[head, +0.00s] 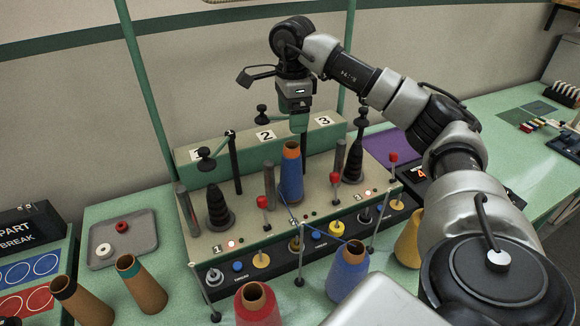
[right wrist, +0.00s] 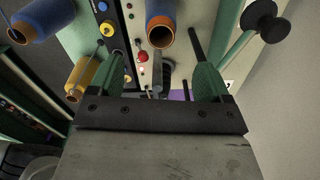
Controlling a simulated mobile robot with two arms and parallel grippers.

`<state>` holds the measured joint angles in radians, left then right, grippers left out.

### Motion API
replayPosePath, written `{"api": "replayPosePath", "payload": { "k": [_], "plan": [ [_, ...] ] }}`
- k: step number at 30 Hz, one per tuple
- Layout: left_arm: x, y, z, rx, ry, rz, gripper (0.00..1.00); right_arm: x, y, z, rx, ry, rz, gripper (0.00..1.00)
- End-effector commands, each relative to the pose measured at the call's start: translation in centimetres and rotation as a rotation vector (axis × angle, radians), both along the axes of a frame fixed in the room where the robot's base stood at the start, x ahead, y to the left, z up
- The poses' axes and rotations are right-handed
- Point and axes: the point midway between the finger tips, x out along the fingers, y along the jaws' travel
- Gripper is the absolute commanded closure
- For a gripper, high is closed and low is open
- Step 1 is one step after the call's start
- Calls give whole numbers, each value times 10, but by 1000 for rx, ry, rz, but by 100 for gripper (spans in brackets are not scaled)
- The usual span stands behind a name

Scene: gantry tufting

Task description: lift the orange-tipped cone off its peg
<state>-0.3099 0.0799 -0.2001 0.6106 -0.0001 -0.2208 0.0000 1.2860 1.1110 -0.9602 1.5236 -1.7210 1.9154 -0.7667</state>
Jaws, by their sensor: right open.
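The orange-tipped cone (head: 291,178) is a blue yarn cone with an orange top end. It stands upright at the middle position of the gantry. In the right wrist view the cone (right wrist: 161,12) shows near the top, its open orange end towards the camera. My right gripper (head: 299,125) is above and just behind the cone's top in the head view. In the right wrist view its two green fingers are wide apart with nothing between them; the cone lies beyond them. The peg inside the cone is hidden. My left gripper is not in view.
Dark stacked spindles (head: 217,208) stand left and right of the cone, with thin posts and red-knobbed levers (head: 335,179) close by. A blue cone (head: 347,272), a red cone (head: 257,305) and a yellow cone (head: 409,242) stand in front. A grey tray (head: 123,238) is at left.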

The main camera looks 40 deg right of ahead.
Motion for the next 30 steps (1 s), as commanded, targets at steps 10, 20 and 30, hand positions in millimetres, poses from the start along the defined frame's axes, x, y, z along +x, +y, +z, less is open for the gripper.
{"api": "replayPosePath", "payload": {
  "k": [10,20,30],
  "plan": [
    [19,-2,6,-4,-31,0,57,0,0,-44,-1,5,-1,21],
    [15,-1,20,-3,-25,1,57,0,0,-74,-1,5,0,21],
    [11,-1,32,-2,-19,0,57,2,1,-113,0,1,-1,21]
  ]
}}
